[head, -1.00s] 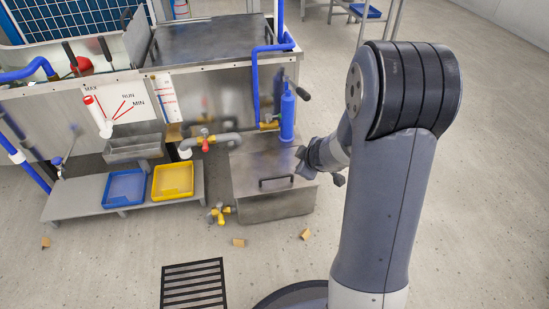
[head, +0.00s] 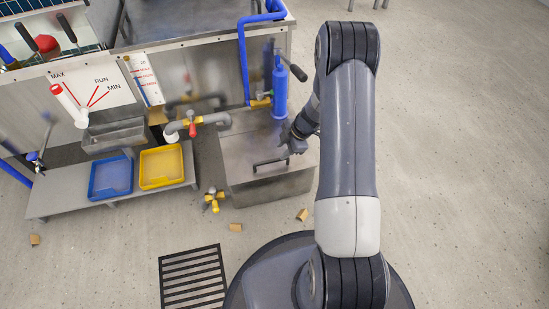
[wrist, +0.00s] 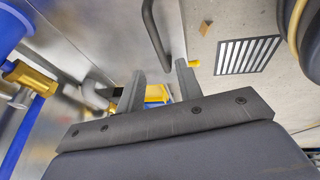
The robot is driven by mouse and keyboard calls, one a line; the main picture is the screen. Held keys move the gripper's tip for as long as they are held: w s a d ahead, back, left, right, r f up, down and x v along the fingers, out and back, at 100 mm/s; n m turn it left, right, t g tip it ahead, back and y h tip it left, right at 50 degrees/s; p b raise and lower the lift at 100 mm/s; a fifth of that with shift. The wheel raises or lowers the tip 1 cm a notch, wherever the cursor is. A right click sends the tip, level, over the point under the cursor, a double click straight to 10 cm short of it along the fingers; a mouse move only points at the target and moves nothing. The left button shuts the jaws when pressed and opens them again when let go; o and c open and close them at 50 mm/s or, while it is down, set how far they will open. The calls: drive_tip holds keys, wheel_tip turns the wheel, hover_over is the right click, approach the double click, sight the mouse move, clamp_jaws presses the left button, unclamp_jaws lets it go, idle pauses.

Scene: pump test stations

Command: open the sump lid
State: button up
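The sump is a grey metal box on the floor, and its flat lid (head: 245,150) lies closed on top. The lid's dark bar handle (head: 268,163) runs near its front edge. My gripper (head: 288,153) is just above the lid at the handle's right end. In the wrist view the two fingers of my gripper (wrist: 160,82) are spread apart with nothing between them. The handle (wrist: 156,35) lies ahead of the fingertips, roughly in line with the gap, and I see no contact.
A blue cylinder (head: 280,92) with a lever stands at the lid's back right. A grey pipe with a red-handled valve (head: 192,130) is at the left. Yellow (head: 161,167) and blue (head: 111,178) trays sit on a low shelf. A floor grate (head: 192,278) is in front; floor at right is clear.

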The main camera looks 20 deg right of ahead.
sight(273, 160)
drive_tip(key=b+x, duration=0.3)
drive_tip(key=x, duration=0.4)
drive_tip(key=shift+f, duration=0.1)
drive_tip(key=shift+c, duration=0.4)
clamp_jaws()
